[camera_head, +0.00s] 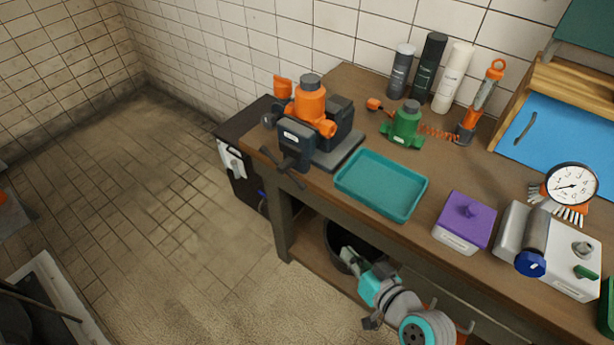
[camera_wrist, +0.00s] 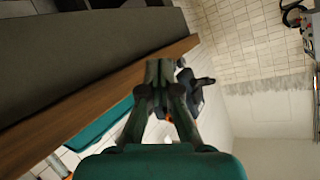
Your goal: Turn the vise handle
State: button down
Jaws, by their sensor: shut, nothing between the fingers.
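A dark grey bench vise (camera_head: 296,135) is at the left end of the workbench, with an orange valve-like part (camera_head: 310,100) at its jaws. Its handle, a dark bar (camera_head: 285,168), sticks out past the front edge of the bench and slants down to the right. My gripper (camera_head: 346,253) is shut and empty, in front of the bench and to the lower right of the handle, apart from it. In the wrist view my shut fingers (camera_wrist: 160,72) partly cover a dark shape that looks like the vise (camera_wrist: 197,90); the handle cannot be told apart clearly there.
A green fitting (camera_head: 404,124) stands behind the tray. A black bucket (camera_head: 338,240) is under the bench.

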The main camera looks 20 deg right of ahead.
jog(key=w+d+r+n+g+y, duration=0.25)
jog(key=w+r+n, duration=0.2)
jog(key=r, duration=0.45)
jog(key=w+d+r+n+g+y, duration=0.1)
jog(key=w+r+n+y, duration=0.35)
jog(key=r, duration=0.45)
send_near(293, 176)
jog(key=w+a, duration=0.3)
jog(key=shift+w+a+f+t, duration=0.15)
jog(key=shift+w+a+f, duration=0.15)
jog(key=shift+f, duration=0.25)
jog(key=shift+w+a+f+t, duration=0.15)
jog(key=shift+a+f, duration=0.15)
jog(key=shift+f, duration=0.3)
jog(key=shift+f+t, duration=0.25)
